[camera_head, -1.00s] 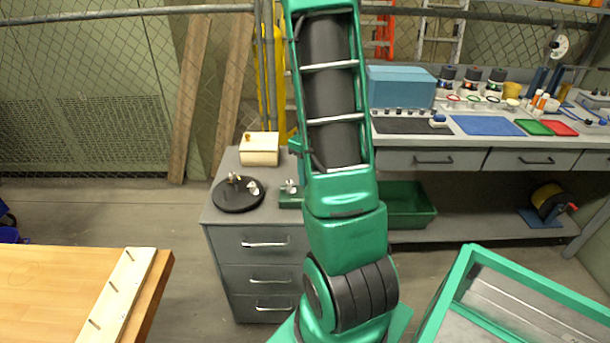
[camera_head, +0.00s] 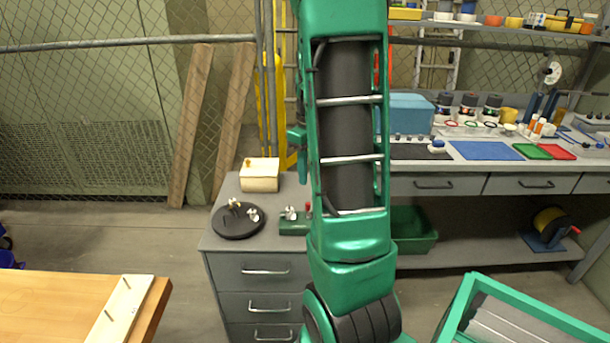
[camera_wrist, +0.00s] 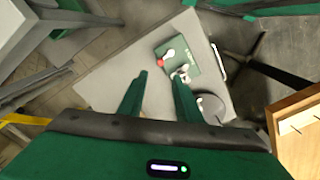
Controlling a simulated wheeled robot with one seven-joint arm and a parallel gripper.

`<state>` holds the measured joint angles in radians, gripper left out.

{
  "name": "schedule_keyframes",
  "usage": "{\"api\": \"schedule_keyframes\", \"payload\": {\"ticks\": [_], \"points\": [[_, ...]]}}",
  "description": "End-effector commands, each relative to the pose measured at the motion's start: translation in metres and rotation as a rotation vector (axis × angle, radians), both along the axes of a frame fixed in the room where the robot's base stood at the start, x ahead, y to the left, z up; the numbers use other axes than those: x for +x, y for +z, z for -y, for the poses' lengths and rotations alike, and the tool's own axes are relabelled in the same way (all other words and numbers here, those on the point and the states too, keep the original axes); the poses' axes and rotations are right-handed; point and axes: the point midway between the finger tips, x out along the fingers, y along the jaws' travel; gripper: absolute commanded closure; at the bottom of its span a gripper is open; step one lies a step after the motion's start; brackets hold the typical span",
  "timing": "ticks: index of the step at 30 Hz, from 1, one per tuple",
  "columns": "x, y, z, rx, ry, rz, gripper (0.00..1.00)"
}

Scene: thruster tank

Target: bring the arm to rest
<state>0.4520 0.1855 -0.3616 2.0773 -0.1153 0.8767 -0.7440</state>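My green arm (camera_head: 345,130) stands in front of the grey drawer cabinet and side bench in the head view, its upper link running out of the top of the picture. My gripper (camera_wrist: 160,76) shows only in the wrist view. Its two green fingers are apart with nothing held between them. The fingers point over the grey cabinet top (camera_wrist: 110,85), near a green block with metal fittings and a red knob (camera_wrist: 178,58). I cannot tell the height of the fingertips above the cabinet.
The cabinet (camera_head: 225,262) also carries a black round tray (camera_head: 238,234) with small metal parts and a cream box (camera_head: 260,174). A wooden table (camera_head: 40,300) is at lower left and a green-framed tank (camera_head: 520,310) at lower right. Open floor lies left of the cabinet.

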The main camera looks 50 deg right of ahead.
Motion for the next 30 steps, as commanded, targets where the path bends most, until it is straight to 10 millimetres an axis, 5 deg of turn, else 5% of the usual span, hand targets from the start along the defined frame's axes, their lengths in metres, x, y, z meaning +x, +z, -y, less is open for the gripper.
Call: {"api": "schedule_keyframes", "payload": {"ticks": [14, 20, 30], "points": [[-0.003, 0.003, -0.007, 0.001, -0.012, 0.002, 0.69], [-0.026, 0.025, -0.052, 0.01, -0.114, 0.01, 0.69], [-0.103, 0.05, -0.146, 0.022, -0.366, 0.005, 0.69]]}}
